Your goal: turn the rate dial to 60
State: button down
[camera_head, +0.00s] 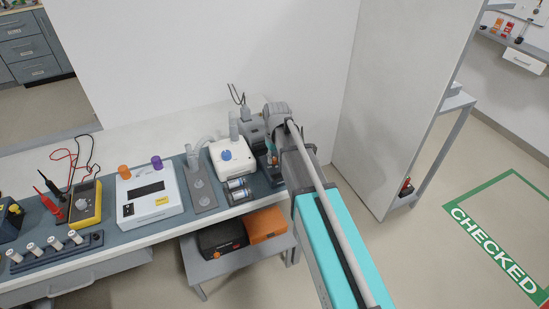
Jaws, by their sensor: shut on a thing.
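The dial's markings and setting are too small to read. My gripper (271,153) is at the end of my arm, to the right of the white unit, low over the bench mat. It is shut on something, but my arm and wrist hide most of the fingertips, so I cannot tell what. I cannot tell whether the rate dial is this blue one or one hidden behind my arm.
A grey plate (202,193) with tubing, a white device (149,196) with orange and purple knobs, and a yellow meter (86,202) stand to the left. A tall panel (395,100) stands at the right.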

jog(key=m, duration=1.7)
jog(key=shift+t, duration=0.3)
jog(key=m, duration=0.5)
jog(key=shift+c, duration=2.4)
grip_release()
jog(key=shift+n, duration=0.3)
